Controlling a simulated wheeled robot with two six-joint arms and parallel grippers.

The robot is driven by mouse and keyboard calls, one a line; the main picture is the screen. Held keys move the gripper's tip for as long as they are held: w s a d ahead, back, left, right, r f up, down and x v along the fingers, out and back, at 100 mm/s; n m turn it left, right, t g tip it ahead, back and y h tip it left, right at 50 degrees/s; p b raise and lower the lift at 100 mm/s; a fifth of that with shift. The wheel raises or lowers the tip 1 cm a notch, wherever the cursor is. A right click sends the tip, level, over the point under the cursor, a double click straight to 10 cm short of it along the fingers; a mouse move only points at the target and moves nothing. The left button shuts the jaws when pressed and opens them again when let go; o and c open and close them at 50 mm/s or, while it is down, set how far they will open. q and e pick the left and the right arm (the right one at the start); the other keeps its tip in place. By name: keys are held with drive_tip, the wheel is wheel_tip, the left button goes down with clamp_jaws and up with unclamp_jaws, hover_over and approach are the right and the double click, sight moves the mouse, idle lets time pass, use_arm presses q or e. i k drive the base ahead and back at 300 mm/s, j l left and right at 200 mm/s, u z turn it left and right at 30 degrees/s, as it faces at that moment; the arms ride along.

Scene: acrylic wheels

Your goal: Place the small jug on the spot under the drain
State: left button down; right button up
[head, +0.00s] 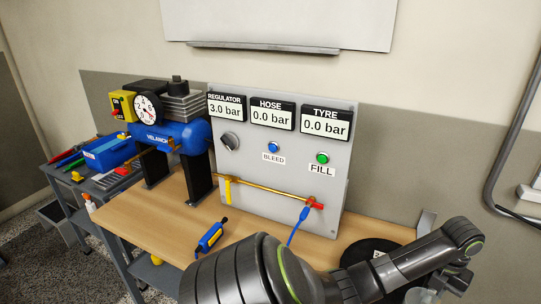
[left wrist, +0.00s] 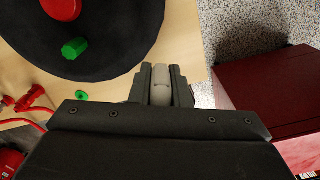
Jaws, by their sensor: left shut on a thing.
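My left gripper (left wrist: 161,83) is shut on a pale grey, rounded thing (left wrist: 162,75), of which only a narrow part shows between the fingers. I cannot tell whether this is the small jug. In the head view my left arm crosses the front of the bench and ends at the lower right, beyond the black disc (head: 355,246). The blue compressor tank (head: 185,136) stands on black legs at the back left of the bench. Its drain and the spot under it are not clearly visible. My right gripper is not in view.
A grey gauge panel (head: 240,180) stands mid-bench, with a yellow rod and blue hose in front. A blue-yellow tool (head: 211,237) lies before it. The wrist view shows the disc (left wrist: 120,65), a green cap (left wrist: 74,48) and a dark red box (left wrist: 265,90) by the bench edge.

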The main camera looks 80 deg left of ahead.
sight(137, 207)
drive_tip(key=k+u, duration=0.35)
drive_tip(key=k+j+u, duration=0.1)
drive_tip(key=u, duration=0.6)
drive_tip(key=j+u, duration=0.1)
drive_tip(key=u, duration=1)
drive_tip(key=i+j, duration=0.05)
